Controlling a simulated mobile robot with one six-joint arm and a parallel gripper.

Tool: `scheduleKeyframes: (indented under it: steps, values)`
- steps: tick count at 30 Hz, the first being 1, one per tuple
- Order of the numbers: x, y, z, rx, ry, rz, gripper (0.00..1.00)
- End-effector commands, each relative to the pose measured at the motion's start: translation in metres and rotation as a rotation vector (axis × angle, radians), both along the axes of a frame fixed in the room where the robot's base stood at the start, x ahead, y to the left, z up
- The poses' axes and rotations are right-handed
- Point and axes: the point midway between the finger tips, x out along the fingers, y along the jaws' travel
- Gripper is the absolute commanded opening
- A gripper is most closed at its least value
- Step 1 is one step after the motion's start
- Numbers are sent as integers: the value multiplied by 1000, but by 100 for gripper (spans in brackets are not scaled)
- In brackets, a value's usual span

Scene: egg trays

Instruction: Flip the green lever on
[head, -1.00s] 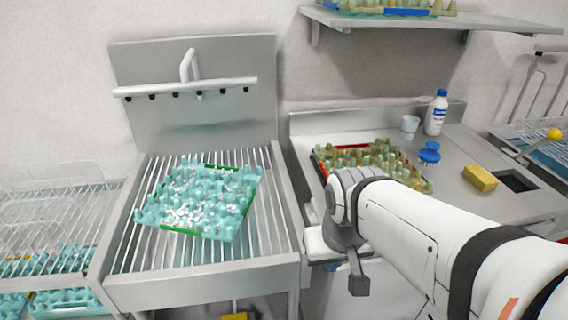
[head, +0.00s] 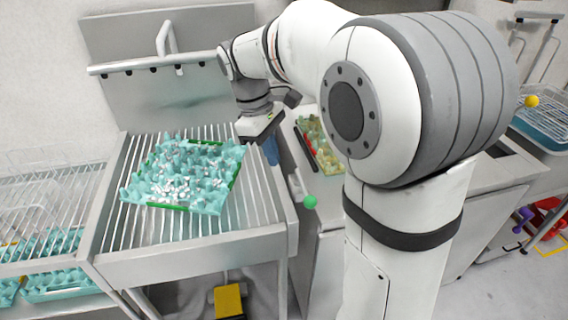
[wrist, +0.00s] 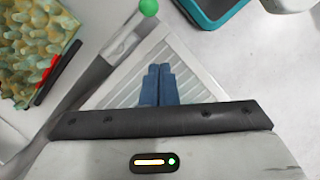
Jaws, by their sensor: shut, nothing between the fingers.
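The green lever shows as a green ball knob (head: 310,202) at the front right of the wash stand, beside the counter's front corner. In the wrist view the green knob (wrist: 149,7) is at the top edge, beyond my fingertips and apart from them. Its rod is hard to make out. My gripper (head: 271,152) points down over the right edge of the slatted wash stand, up and to the left of the knob in the head view. Its blue fingers (wrist: 158,72) are shut together, with nothing between them.
A teal egg tray (head: 228,193) lies on the slatted wash stand (head: 110,236). A yellowish egg tray (wrist: 38,50) with a red edge is on the counter to the right. A yellow pedal (head: 229,300) is below. A yellow ball knob (head: 531,101) stands far right.

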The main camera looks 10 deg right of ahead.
Motion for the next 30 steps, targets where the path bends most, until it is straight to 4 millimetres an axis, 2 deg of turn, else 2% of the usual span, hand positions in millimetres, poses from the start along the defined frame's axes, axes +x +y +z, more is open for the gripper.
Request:
scheduleKeyframes:
  steps: [2,6,15,19,23,30]
  values:
    - [12,5,1,-12,31,51,0]
    - [18,8,1,-21,56,89,0]
    - [18,8,1,-21,56,89,0]
    - [17,6,-5,-22,56,88,0]
    - [14,1,-22,-22,57,87,0]
    - [5,-12,-71,-22,58,86,0]
